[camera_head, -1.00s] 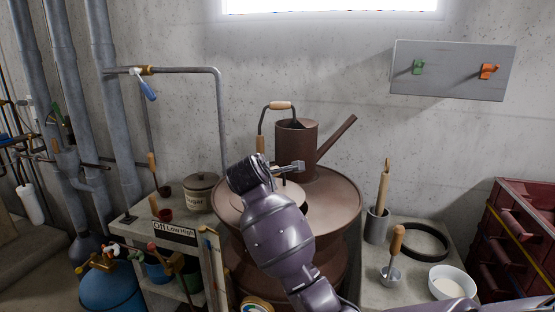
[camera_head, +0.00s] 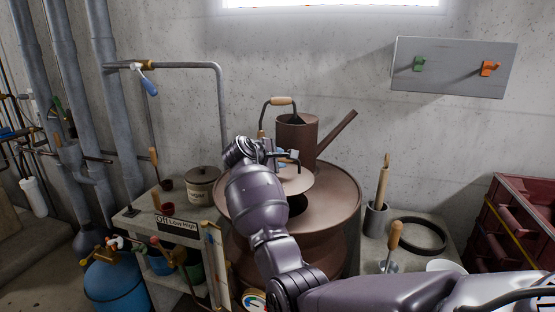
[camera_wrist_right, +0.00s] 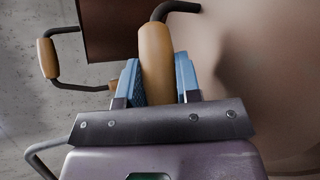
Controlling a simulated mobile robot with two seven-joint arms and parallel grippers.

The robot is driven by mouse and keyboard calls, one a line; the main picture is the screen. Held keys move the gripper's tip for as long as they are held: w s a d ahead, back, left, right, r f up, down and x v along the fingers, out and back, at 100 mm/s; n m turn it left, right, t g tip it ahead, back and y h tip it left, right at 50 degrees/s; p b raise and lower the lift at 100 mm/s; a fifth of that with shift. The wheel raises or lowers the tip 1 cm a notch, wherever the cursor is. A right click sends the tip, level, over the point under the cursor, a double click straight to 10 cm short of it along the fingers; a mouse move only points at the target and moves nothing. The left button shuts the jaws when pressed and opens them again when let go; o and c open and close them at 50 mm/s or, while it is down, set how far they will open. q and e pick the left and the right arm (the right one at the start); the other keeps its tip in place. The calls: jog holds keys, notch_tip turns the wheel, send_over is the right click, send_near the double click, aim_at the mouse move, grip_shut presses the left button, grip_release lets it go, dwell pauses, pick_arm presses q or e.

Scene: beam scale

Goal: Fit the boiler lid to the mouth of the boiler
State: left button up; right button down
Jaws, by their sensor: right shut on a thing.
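The boiler (camera_head: 338,199) is a wide brown metal drum in the middle of the head view. Its mouth shows as a dark opening (camera_head: 298,206) in the top, partly covered from view. The brown boiler lid (camera_head: 297,181) is above the top, just behind and left of the visible part of the mouth. My right gripper (camera_head: 283,157) is shut on the lid's handle. In the right wrist view its blue fingers (camera_wrist_right: 161,88) grip the wooden handle (camera_wrist_right: 155,60) on both sides. My forearm hides the left part of the lid. My left gripper is not in view.
A brown watering can (camera_head: 297,137) with a long spout stands behind the lid on the boiler top. A sugar crock (camera_head: 202,186) is on the left bench. A mortar with a wooden tool (camera_head: 376,220) and a dark ring (camera_head: 420,236) are on the right bench.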

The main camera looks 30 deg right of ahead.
aim_at(278, 175)
jog(key=shift+a+r+p, duration=0.1)
jog(key=shift+r+p, duration=0.2)
jog(key=shift+p, duration=0.35)
notch_tip(278, 175, down, 2)
jog(key=shift+f+b, duration=0.15)
jog(key=shift+b, duration=0.2)
jog(key=shift+f, duration=0.95)
jog(key=shift+f+b, duration=0.5)
jog(key=shift+f, duration=0.45)
jog(key=shift+r, duration=0.1)
jog(key=shift+p, duration=0.65)
jog(key=shift+f+b, duration=0.45)
jog(key=shift+f, duration=0.95)
jog(key=c, duration=0.7)
grip_release()
jog(key=shift+s, duration=0.1)
jog(key=shift+c, duration=0.2)
